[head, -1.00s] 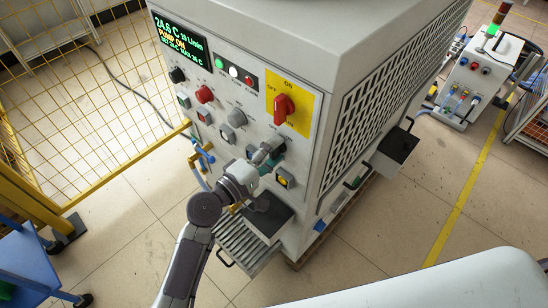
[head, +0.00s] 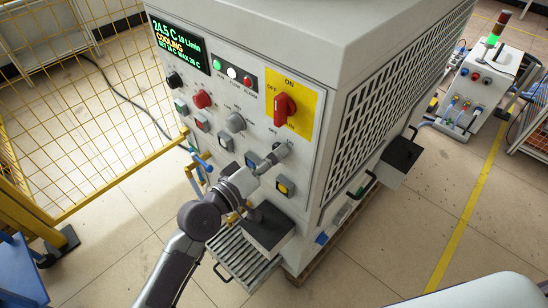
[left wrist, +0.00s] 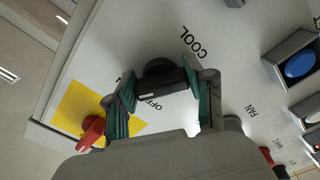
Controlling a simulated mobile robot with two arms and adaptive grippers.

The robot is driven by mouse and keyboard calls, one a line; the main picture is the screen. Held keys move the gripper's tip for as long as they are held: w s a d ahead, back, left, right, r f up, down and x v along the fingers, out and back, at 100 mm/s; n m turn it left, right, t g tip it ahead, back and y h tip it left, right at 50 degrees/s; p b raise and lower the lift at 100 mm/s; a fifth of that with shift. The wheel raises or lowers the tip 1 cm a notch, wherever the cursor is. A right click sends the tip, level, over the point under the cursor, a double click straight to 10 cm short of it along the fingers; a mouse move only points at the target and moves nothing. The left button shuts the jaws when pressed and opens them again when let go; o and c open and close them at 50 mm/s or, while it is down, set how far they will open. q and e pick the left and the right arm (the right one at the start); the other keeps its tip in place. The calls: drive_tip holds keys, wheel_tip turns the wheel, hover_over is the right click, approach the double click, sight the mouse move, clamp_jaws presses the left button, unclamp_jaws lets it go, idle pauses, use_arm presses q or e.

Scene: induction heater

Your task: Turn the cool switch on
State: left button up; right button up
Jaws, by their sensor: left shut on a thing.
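The cool switch is a dark knob (left wrist: 160,68) beside the printed word COOL in the left wrist view. My left gripper (head: 282,151) reaches the front panel of the grey machine (head: 225,95) from the lower left. In the left wrist view the fingers of my left gripper (left wrist: 165,88) are closed around the knob, one on each side. The fingers hide part of the knob, and in the head view they cover it. The machine's display (head: 178,43) reads COOLING in yellow. My right gripper is not in view.
A red rotary switch (head: 285,108) sits on a yellow plate above my left gripper. A yellow mesh fence (head: 80,110) stands to the left.

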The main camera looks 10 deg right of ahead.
use_arm(q)
drive_tip(key=shift+f, duration=0.1)
drive_tip(key=o, duration=1.2)
drive_tip(key=shift+c, duration=0.2)
drive_tip(key=v, duration=1.2)
